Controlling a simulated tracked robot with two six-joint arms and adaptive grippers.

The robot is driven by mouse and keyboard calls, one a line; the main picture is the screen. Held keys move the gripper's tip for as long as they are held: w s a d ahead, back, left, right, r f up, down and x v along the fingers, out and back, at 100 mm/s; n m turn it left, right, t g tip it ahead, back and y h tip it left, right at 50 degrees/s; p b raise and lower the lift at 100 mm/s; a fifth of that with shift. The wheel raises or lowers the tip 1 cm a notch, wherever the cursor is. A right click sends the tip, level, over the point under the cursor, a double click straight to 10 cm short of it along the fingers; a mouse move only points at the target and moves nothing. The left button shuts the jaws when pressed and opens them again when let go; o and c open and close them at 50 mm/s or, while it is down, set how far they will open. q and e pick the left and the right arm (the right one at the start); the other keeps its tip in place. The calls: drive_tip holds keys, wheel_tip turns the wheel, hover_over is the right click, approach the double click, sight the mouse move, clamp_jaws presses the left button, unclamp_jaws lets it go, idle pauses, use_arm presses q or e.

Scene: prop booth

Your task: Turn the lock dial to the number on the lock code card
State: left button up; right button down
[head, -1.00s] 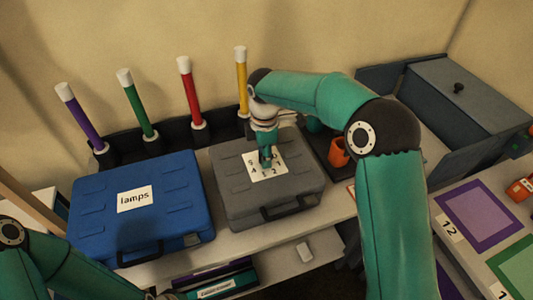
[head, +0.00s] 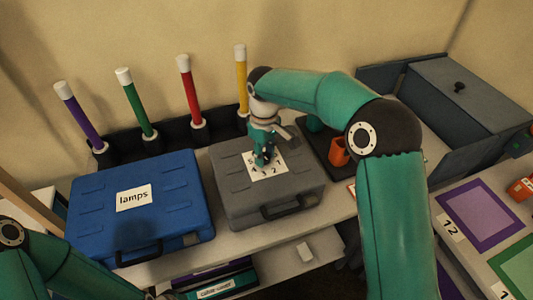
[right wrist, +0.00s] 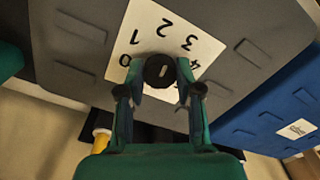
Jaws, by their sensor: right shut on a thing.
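The lock dial (right wrist: 160,71) is a small dark round knob with a pale mark, on a white number plate (right wrist: 190,20). The plate lies on the lid of the grey case (head: 232,200). Digits 0 to 4 show around the dial in the right wrist view; I cannot tell surely which one the mark points at. My right gripper (head: 264,160) points down, its fingers shut on the dial from both sides. My left arm shows at the lower left in the head view, its gripper out of view. I cannot make out a readable lock code card.
A blue case (head: 175,215) labelled "lamps" stands left of the grey one. Behind are several coloured tubes in a dark rack (head: 165,150). An orange cup (head: 338,152) stands in a dark tray close to my right arm. A grey bin (head: 470,95) is at the back right.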

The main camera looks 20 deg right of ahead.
drive_tip(key=m, duration=0.7)
drive_tip(key=shift+w+r+b, duration=0.1)
drive_tip(key=shift+w+b, duration=0.05)
drive_tip(key=shift+b, duration=0.25)
drive_tip(key=m, duration=0.4)
drive_tip(key=shift+m+b, duration=0.45)
drive_tip(key=shift+m, duration=1.45)
drive_tip(key=c, duration=0.8)
unclamp_jaws()
drive_tip(key=shift+o, duration=0.2)
